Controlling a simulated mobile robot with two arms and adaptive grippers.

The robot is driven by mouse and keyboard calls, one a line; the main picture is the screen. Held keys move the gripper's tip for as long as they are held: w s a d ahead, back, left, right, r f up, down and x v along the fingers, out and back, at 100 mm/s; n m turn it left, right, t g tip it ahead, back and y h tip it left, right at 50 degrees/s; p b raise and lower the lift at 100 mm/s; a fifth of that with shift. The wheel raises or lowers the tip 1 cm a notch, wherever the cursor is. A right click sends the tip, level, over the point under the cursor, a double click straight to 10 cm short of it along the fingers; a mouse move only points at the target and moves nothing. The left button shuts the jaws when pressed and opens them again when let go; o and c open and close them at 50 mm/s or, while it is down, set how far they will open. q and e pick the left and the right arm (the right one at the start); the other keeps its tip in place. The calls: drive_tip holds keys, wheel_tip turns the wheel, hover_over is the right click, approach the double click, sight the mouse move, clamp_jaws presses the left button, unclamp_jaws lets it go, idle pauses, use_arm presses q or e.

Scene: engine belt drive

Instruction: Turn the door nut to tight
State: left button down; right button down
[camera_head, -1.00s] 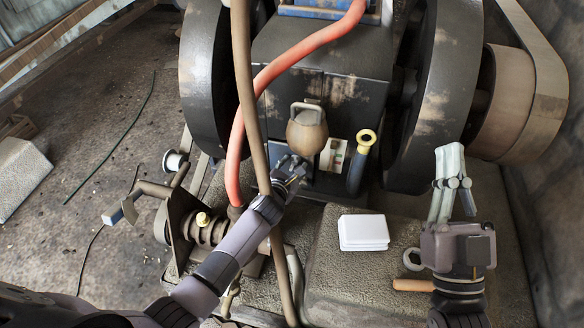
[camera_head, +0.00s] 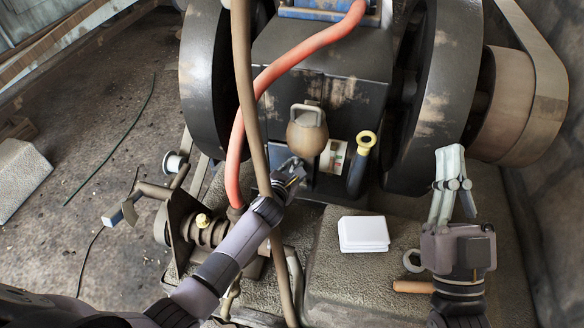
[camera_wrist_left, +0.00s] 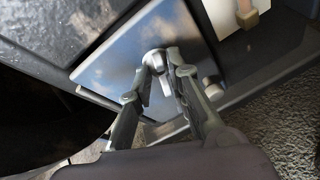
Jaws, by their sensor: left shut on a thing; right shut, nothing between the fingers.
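The door nut (camera_wrist_left: 155,58) is a small grey metal piece on a smooth, bluish, reflective door plate (camera_wrist_left: 105,68) in the left wrist view. My left gripper (camera_wrist_left: 158,66) is shut on the nut, with a fingertip at each side of it. In the head view my left gripper (camera_head: 290,172) is at the lower front of the dark engine block, below the brown bulb-shaped part; the nut is hard to make out there. My right gripper (camera_head: 450,165) is shut and empty, pointing up at the right, away from the door.
A red hose (camera_head: 300,58) and a brown pole (camera_head: 243,90) pass close to my left arm. A white box (camera_head: 363,233) lies on the stone base. Large flywheels (camera_head: 440,90) flank the block.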

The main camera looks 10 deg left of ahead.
use_arm(q)
drive_tip(key=m+y+p, duration=0.1)
drive_tip(key=m+y, duration=0.1)
drive_tip(key=m, duration=0.1)
drive_tip(key=m+y+p, duration=0.1)
drive_tip(key=shift+d+f+m+p, duration=0.1)
drive_tip(key=shift+d+m+p, duration=0.2)
drive_tip(key=shift+m, duration=0.1)
use_arm(e)
wheel_tip(320, 180, down, 11)
drive_tip(key=w+g+h, duration=0.2)
drive_tip(key=g, duration=0.5)
drive_tip(key=shift+w+d, duration=0.4)
drive_tip(key=shift+r, duration=0.1)
use_arm(q)
drive_tip(key=c, duration=1.5)
unclamp_jaws()
drive_tip(key=v, duration=1.2)
drive_tip(key=shift+s+d+f, duration=0.1)
drive_tip(key=shift+d+f, duration=0.05)
